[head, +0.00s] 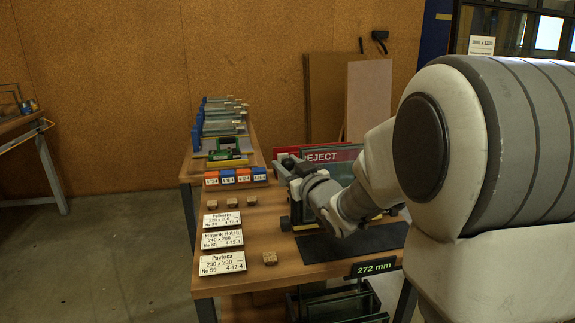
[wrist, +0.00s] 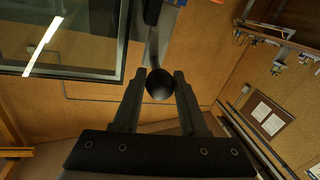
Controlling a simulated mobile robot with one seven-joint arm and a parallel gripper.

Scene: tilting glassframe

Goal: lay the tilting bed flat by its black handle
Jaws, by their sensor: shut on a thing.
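The black handle (wrist: 160,88) ends in a round dark knob in the middle of the wrist view. My gripper (wrist: 159,80) is shut on this knob, with one finger on each side. A glass pane in a dark frame (wrist: 70,73) fills the upper left of the wrist view; it appears to belong to the tilting bed. In the head view my arm covers most of the bed, and only dark parts of it (head: 296,213) show beside my wrist. My fingertips and the handle are hard to make out there. The bed's exact tilt cannot be told.
The wooden table (head: 235,280) holds white label cards (head: 222,240) and small wooden blocks (head: 269,258) at left. A dark mat (head: 340,246) lies at the front. A red REJECT box (head: 335,155) stands behind. A glass rack (head: 340,303) is below the front edge.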

